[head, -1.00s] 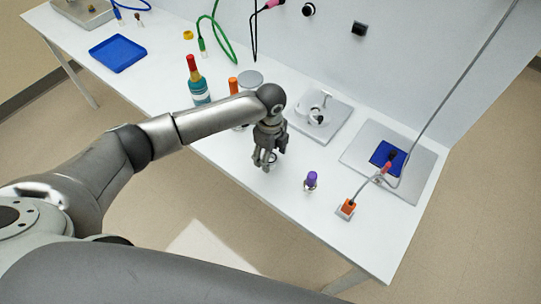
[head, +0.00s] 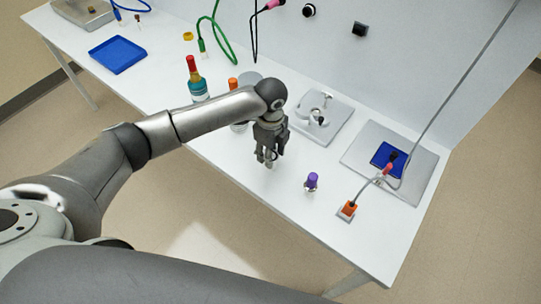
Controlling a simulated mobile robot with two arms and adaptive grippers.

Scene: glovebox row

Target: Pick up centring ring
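My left gripper (head: 266,163) points down over the front part of the white table (head: 222,160), left of a purple-capped vial (head: 311,183). Its fingertips are at or just above the table top and close together. I cannot make out a centring ring for certain; a small ring may be hidden at the fingertips. Whether the fingers hold anything is too small to tell. My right gripper is not in view.
A grey plate (head: 341,117) with white and metal fittings lies behind the gripper. Right of it are an orange block (head: 348,209) with a cable and a grey plate (head: 425,173) with a blue pad. A red-capped bottle (head: 197,85) stands left. A blue tray (head: 117,54) lies far left.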

